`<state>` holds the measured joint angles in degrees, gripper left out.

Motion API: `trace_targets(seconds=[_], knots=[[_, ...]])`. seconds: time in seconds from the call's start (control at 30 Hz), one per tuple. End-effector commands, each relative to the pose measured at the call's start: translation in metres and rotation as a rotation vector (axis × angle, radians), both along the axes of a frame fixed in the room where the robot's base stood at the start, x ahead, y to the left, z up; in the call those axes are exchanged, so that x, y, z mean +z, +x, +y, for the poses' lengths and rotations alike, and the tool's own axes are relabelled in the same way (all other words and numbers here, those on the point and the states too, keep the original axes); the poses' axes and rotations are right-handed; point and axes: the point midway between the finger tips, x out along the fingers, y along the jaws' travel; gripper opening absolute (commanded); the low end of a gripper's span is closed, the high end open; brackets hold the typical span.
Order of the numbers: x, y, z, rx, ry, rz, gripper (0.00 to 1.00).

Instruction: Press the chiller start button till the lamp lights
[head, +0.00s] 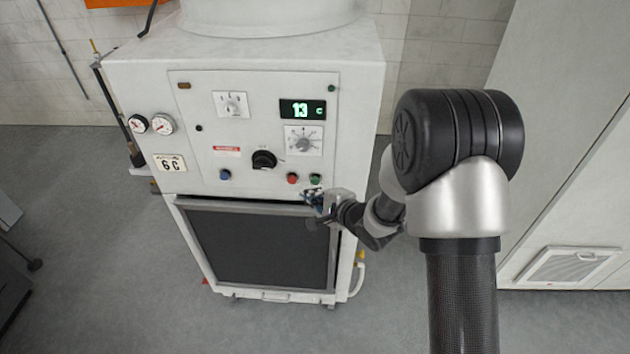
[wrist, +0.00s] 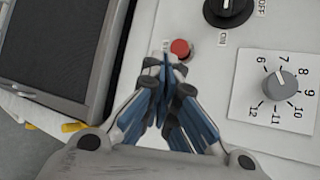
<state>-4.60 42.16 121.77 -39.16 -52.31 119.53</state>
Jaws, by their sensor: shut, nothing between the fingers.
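The white chiller (head: 130,75) stands ahead with its control panel facing me. A green button (head: 315,179) and a red button (head: 292,178) sit side by side at the panel's lower right. My gripper (head: 315,196) is shut and empty just below the green button. In the wrist view, its closed blue fingertips (wrist: 167,64) lie beside the red button (wrist: 180,48), and the green button is hidden behind the fingers. I cannot tell whether the tips touch the panel. A small green lamp (head: 332,88) at the panel's top right looks dark.
The panel also has a black ON/OFF rotary switch (head: 264,159), a blue button (head: 225,175), a numbered dial (head: 303,142) and a display (head: 302,110) reading 13 C. A dark grille (head: 258,248) is below.

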Motion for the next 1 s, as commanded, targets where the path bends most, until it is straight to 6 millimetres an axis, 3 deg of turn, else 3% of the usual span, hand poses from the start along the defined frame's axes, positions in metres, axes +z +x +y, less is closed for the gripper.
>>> trace_targets(seconds=[0.23, 1.0], knots=[[-0.0004, 0.01, -0.0006, 0.001, -0.001, 0.002, 0.0], [-0.0003, 0.01, -0.0005, 0.0, 0.0, 0.001, 0.0]])
